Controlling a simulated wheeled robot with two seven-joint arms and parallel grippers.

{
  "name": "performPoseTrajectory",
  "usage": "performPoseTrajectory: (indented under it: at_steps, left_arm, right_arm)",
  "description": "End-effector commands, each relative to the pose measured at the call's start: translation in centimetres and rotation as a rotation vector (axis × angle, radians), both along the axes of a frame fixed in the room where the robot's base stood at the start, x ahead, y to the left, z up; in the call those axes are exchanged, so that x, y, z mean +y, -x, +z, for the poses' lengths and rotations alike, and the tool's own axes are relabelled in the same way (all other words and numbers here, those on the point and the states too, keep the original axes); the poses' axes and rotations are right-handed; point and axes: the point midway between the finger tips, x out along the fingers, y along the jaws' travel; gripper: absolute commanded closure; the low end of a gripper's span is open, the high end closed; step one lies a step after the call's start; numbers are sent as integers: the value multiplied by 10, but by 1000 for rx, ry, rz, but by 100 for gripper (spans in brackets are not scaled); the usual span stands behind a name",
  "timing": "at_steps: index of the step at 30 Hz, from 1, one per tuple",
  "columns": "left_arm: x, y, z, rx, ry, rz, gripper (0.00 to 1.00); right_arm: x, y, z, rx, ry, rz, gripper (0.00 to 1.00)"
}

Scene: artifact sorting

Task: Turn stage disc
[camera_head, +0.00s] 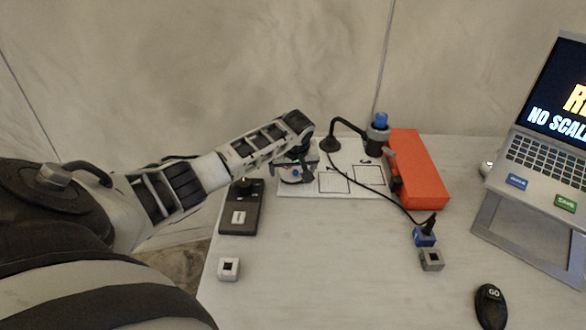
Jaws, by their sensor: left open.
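My left gripper (297,168) hangs from the end of my left arm over the left part of a white board (318,188). It is open. A small round piece, perhaps the stage disc (290,180), shows just under the fingertips with a blue spot on it. The gripper hides much of it, and I cannot tell whether the fingers touch it. My right gripper is not in view.
Black square outlines mark the board. A black lamp-like arm, a blue-topped device (378,130) and an orange box (417,170) stand at the back. A dark box (241,212), small blocks (229,269), a mouse (490,306) and a laptop (545,155) surround clear table at the front middle.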

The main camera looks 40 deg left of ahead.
Motion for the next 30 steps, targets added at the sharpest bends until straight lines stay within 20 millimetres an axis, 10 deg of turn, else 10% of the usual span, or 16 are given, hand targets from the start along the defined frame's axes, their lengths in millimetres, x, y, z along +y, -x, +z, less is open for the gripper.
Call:
performPoseTrajectory:
  at_steps: [8,14,30]
  left_arm:
    - [0,-1,-1,0,0,-1,10]
    - [0,-1,-1,0,0,-1,56]
    - [1,1,1,1,1,-74,56]
  right_arm:
    - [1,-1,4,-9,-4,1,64]
    - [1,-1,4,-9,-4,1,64]
    - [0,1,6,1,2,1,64]
